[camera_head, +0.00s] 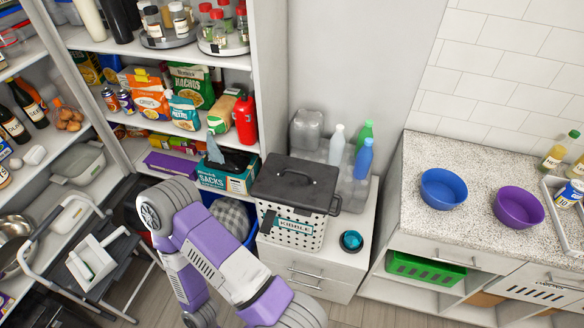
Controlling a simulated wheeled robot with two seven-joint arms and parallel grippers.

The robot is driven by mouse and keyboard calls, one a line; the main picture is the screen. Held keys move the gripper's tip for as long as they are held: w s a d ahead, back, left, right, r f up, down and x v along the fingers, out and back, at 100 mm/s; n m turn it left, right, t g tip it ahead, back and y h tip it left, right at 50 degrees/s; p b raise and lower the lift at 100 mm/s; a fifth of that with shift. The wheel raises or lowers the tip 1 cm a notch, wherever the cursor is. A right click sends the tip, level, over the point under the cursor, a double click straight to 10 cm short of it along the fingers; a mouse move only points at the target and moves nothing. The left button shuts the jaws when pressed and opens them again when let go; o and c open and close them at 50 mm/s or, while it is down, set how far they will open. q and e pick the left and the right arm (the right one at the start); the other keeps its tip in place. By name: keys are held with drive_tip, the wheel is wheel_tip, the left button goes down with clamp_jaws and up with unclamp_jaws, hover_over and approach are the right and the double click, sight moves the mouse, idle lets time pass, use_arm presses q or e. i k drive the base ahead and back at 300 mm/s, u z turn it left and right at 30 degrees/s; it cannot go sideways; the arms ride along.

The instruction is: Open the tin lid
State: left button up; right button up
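The kibble tin (281,231) is a white box with dark dots and a label reading KIBBLE. It stands upright on a low white cabinet in the middle of the head view. Its dark grey lid (272,182) lies flat on top and looks closed, with a raised handle (292,173) across it. A purple and grey arm of mine is bent in front of the tin's left side, and hides part of its surroundings. Neither of my grippers shows in this view.
A teal round item (351,241) sits right of the tin on the cabinet (333,264). Bottles (363,158) stand behind it. A counter (453,230) at right holds a blue bowl (443,188) and a purple bowl (518,207). Stocked shelves and a step stool (95,262) are at left.

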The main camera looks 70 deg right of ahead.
sight(305, 186)
drive_tip(key=k, duration=0.75)
drive_tip(key=z, duration=1.35)
drive_tip(key=i, duration=0.4)
drive_tip(key=u, duration=0.05)
